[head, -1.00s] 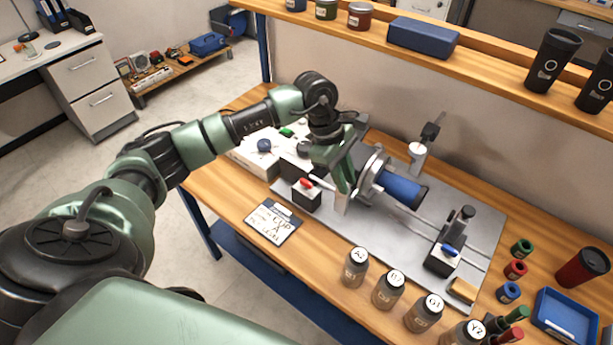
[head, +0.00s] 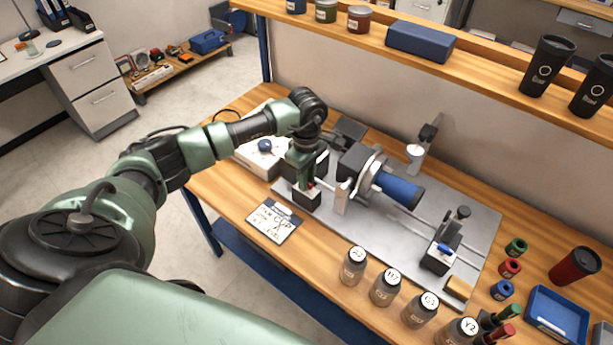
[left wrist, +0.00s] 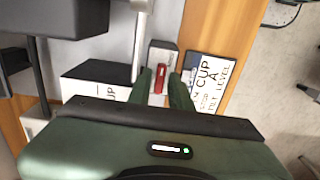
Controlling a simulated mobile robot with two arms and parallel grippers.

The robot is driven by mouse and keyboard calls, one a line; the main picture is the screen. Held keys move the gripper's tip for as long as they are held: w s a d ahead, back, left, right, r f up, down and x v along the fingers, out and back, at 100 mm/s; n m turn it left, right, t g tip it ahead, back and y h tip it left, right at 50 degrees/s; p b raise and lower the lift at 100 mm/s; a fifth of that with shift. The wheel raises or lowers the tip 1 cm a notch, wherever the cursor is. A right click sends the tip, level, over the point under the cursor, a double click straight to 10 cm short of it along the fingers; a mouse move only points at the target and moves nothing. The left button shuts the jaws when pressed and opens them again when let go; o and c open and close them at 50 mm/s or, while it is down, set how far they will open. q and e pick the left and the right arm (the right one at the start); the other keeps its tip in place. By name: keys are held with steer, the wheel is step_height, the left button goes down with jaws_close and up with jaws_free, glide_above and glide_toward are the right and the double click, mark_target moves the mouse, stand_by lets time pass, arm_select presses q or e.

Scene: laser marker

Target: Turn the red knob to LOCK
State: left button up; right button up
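The red knob (left wrist: 160,80) sits on a small dark and light box (head: 307,199) at the left end of the grey plate. In the head view my left gripper (head: 302,182) points down over this box and hides most of the knob. In the left wrist view the two green fingers (left wrist: 161,88) are apart, with the knob showing between their tips and a gap on each side. I cannot tell whether the fingers are down at the knob's height. The lettering on the box is too small to read. My right gripper is not in view.
A rotary fixture holding a blue cup (head: 399,190) stands just right of my left gripper on the grey plate (head: 345,228). A printed card (head: 272,222) lies in front. Several jars (head: 352,266) line the front edge. A shelf (head: 480,62) runs above the back.

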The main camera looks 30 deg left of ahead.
arm_select(q)
jaws_close()
steer(key=n+b, duration=0.2)
steer(key=n, duration=0.1)
steer(key=shift+f, duration=0.1)
steer(key=n+b, duration=0.3)
steer(key=n, duration=0.2)
steer(key=shift+n, duration=0.4)
steer(key=n+b, duration=0.1)
steer(key=n, duration=0.3)
steer(key=shift+r+n+b, duration=0.2)
steer(key=shift+n+b, duration=0.5)
steer(key=shift+n, duration=1.8)
steer(key=shift+w, duration=0.1)
jaws_free()
